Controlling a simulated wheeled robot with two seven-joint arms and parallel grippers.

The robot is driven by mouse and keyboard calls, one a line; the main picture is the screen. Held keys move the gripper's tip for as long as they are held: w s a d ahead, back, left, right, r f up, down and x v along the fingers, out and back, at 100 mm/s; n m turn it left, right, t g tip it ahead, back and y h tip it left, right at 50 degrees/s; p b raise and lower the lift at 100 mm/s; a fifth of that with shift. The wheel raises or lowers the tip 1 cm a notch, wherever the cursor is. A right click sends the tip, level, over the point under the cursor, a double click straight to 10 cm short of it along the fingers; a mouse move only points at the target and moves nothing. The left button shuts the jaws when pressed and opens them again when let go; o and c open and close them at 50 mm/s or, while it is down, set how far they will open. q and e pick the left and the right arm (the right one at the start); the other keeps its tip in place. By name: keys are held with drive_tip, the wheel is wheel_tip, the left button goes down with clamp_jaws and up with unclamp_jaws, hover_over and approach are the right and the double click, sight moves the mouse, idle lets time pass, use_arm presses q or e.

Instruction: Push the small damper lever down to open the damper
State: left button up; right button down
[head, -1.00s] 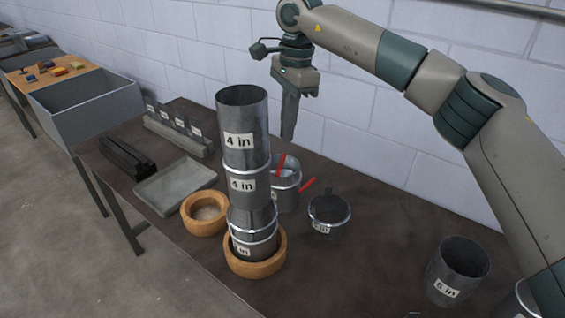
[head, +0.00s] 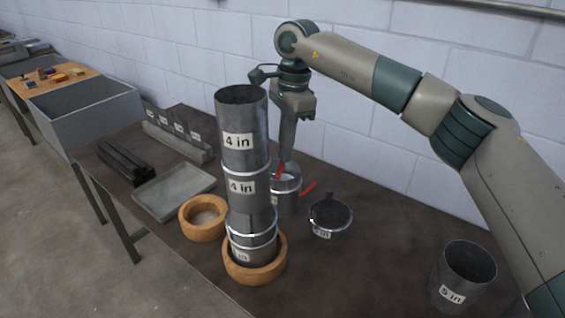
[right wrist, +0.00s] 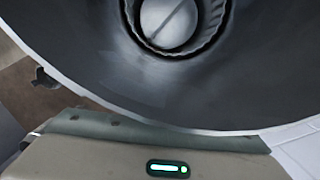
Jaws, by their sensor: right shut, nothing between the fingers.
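A short metal damper duct (head: 285,203) stands behind the tall stack of 4 in ducts (head: 238,145), which hides its left side. Two red levers show at it: one upright at its top (head: 280,172), one slanting out at its right (head: 308,190). I cannot tell which is the small one. My right gripper (head: 287,160) is shut and empty, pointing down, its tips right beside the upright lever; contact cannot be told. The right wrist view looks down into a wide duct mouth (right wrist: 90,50) with a pale disc (right wrist: 170,25) inside. My left gripper is out of view.
Two wooden rings (head: 200,232) are on the dark table, one under the stack. A grey tray (head: 172,190) lies left. A short dark collar (head: 330,217) and a 5 in duct (head: 465,272) stand right. A wall (head: 380,150) runs behind.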

drive_tip(key=f+b, duration=0.1)
drive_tip(key=f, duration=0.1)
drive_tip(key=s+f+b, duration=0.1)
drive_tip(key=f+b, duration=0.1)
drive_tip(key=shift+d+f, duration=0.15)
drive_tip(key=shift+f, duration=0.2)
drive_tip(key=shift+w, duration=0.1)
drive_tip(key=w+d, duration=0.1)
drive_tip(key=d, duration=0.1)
drive_tip(key=shift+w+d+r, duration=0.3)
drive_tip(key=shift+w+r, duration=0.05)
drive_tip(key=shift+r, duration=0.05)
